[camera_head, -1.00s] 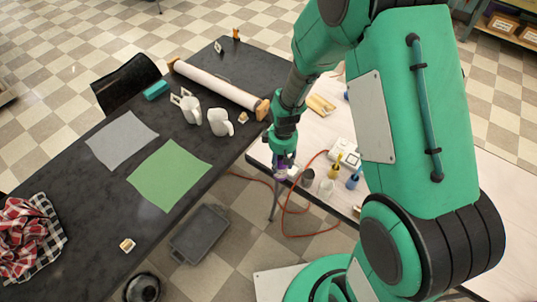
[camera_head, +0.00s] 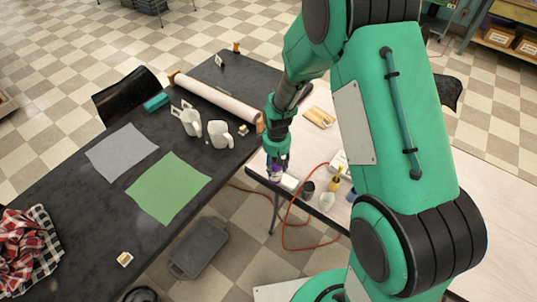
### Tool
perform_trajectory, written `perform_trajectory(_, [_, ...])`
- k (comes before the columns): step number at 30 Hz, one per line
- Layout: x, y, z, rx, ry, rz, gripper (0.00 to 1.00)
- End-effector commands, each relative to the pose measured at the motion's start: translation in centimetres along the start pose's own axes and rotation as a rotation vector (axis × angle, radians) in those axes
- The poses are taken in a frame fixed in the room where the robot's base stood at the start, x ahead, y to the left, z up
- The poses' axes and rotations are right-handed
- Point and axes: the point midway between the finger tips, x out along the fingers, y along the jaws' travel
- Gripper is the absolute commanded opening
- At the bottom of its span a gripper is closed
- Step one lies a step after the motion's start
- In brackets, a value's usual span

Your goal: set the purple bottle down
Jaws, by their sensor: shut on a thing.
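The purple bottle (camera_head: 276,170) shows only as a small purple patch between the fingers of my gripper (camera_head: 276,174). My gripper is shut on it and points down over the near left corner of the pale table. The fingers and wrist hide most of the bottle. I cannot tell whether its base touches the table.
On the pale table (camera_head: 465,190), a white object (camera_head: 290,183), a dark cup (camera_head: 307,190), a white cup (camera_head: 327,201) and a yellow bottle (camera_head: 335,182) stand close right of my gripper. The dark table (camera_head: 85,205) holds two white jugs, green and grey sheets. A red cord hangs below.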

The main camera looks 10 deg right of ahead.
Motion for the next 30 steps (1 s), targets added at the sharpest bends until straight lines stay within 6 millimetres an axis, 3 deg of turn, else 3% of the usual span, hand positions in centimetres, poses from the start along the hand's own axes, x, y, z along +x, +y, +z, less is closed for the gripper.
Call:
perform_trajectory(15, [0.8,4.8,-7.4,0.000,0.001,0.001,0.06])
perform_trajectory(21, [0.9,5.5,-8.5,0.000,0.000,0.000,0.06])
perform_trajectory(30, [0.9,5.5,-8.6,0.000,0.000,0.000,0.06])
